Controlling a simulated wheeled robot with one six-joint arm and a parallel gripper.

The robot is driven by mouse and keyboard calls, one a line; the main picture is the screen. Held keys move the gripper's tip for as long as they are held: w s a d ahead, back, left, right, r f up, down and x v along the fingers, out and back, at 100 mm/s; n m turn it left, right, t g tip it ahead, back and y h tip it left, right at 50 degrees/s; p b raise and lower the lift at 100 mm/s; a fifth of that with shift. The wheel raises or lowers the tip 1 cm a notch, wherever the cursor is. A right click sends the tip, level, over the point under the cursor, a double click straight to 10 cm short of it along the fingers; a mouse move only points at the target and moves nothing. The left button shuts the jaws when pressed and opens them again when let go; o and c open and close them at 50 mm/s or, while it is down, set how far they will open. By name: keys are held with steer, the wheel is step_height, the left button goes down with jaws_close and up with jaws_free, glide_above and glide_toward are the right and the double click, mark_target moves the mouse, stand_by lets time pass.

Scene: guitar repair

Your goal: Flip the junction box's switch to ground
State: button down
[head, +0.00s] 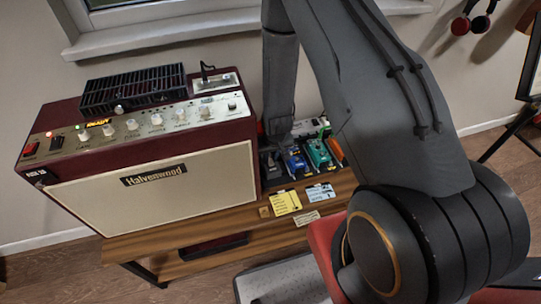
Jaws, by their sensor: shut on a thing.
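A small pale box (226,85) with a black upright lever or handle (205,72) stands on the right end of the amplifier's top. It may be the junction box, but I cannot read any marking or tell the switch position. My arm arches over the right side of the head view, and its grey lower link comes down just right of the amplifier, above the row of pedals. I see no gripper fingers. Whatever is at the arm's end is not visible in this view.
A maroon and cream Halvenwood amplifier (150,180) stands on a wooden bench (190,262), with a black vented unit (132,90) on top. Blue (296,161) and green (318,154) pedals sit right of it. Yellow (285,203) and blue (320,192) cards lie in front.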

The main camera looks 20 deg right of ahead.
steer(key=shift+s+t, duration=0.15)
steer(key=shift+t, duration=0.25)
steer(key=c, duration=1.6)
jaws_free()
steer(key=shift+c, duration=0.2)
steer(key=shift+r, duration=0.1)
steer(key=b+v, duration=0.1)
steer(key=v, duration=0.6)
steer(key=shift+r+b, duration=0.3)
steer(key=shift+s, duration=0.1)
